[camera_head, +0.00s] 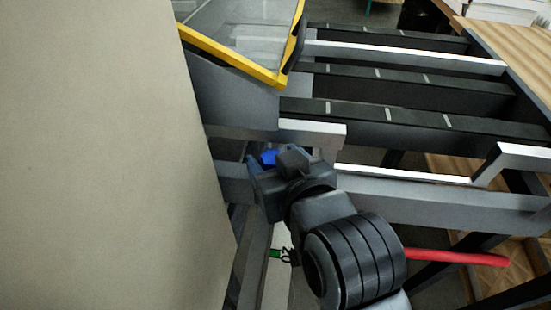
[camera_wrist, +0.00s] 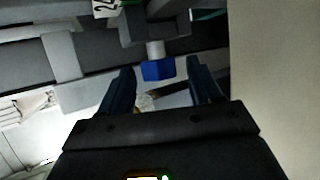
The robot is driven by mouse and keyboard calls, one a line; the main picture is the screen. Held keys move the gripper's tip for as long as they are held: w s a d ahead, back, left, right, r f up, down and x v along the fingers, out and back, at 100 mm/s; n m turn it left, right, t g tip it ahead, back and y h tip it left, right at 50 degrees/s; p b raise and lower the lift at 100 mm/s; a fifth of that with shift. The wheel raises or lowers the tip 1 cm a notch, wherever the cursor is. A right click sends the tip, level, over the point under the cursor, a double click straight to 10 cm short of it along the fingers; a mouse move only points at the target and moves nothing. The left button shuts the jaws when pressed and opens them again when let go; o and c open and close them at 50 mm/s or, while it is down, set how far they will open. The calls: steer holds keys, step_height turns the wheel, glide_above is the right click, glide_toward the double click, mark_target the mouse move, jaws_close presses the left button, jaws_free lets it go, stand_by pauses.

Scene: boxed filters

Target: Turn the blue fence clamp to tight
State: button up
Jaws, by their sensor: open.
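The blue fence clamp (camera_wrist: 158,70) shows in the wrist view as a small blue block on a short pale stem below a dark grey part. In the head view only a bit of the clamp (camera_head: 268,157) shows, beside the grey rail, partly hidden by my gripper (camera_head: 272,168). My gripper is open and empty. In the wrist view its two dark fingers lie to the left and right of the clamp, with gaps on both sides. I cannot tell whether the clamp is between the fingertips or just beyond them.
A large beige panel (camera_head: 100,160) fills the left, close to my gripper. A yellow-edged clear guard (camera_head: 240,55) stands above. Grey rails (camera_head: 440,200) and dark rollers run right. A red bar (camera_head: 455,257) sticks out beside my arm. A wooden table (camera_head: 515,50) is at the upper right.

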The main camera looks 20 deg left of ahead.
steer(key=shift+b+v, duration=0.4)
steer(key=shift+v, duration=3.5)
steer(key=s+d+f+m+t+h, duration=0.25)
steer(key=s+d+f+m, duration=0.2)
steer(key=d, duration=0.35)
steer(key=s+d+f+m+t+h, duration=0.25)
steer(key=s+d+f, duration=0.3)
steer(key=d, duration=0.35)
steer(key=s+d+r+m+h, duration=0.1)
steer(key=s+d+h, duration=0.3)
steer(key=s+d, duration=0.8)
steer(key=s, duration=0.3)
steer(key=shift+s+d+r+m, duration=0.25)
steer(key=shift+r+m, duration=0.05)
steer(key=shift+m, duration=0.1)
